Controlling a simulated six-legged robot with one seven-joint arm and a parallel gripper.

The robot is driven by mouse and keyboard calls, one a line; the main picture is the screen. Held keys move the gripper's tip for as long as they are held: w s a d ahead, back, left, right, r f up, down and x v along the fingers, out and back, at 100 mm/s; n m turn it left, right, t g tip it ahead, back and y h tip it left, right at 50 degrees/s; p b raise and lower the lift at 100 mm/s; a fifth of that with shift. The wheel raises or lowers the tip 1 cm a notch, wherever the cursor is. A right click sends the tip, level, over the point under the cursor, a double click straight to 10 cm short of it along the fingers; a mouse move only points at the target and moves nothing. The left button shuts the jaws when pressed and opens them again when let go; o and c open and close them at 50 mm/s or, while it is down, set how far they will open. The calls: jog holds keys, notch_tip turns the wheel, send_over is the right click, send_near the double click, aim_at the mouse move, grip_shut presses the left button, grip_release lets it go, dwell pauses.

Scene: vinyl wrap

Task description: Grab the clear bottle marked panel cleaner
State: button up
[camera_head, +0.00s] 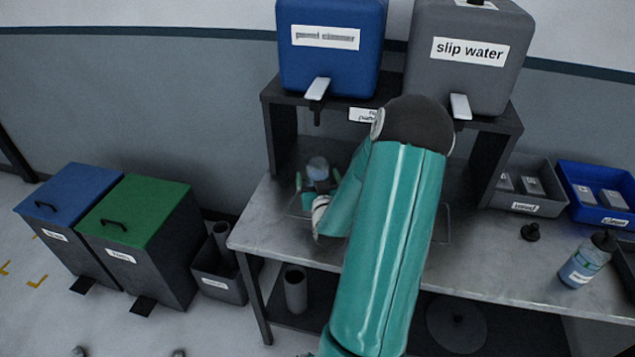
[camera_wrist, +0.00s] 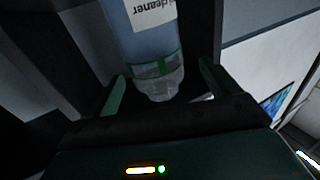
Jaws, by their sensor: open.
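A clear bottle (camera_wrist: 143,40) with a white label ending in "cleaner" and a green band fills the middle of the wrist view. Its upper part runs out of that picture. My gripper (camera_wrist: 160,76) is open, with one green finger on each side of the bottle and a visible gap on both sides. In the head view my gripper (camera_head: 318,187) is on the bench under the blue tank, and a clear rounded piece of the bottle (camera_head: 318,168) shows by its fingers. My arm hides much of that area.
A blue tank (camera_head: 333,65) and a grey "slip water" tank (camera_head: 468,75) stand on a dark shelf (camera_head: 290,98) above the bench.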

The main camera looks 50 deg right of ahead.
jog(key=x, duration=0.5)
jog(key=shift+d+f, duration=0.15)
jog(key=shift+d, duration=0.15)
jog(key=c, duration=1.4)
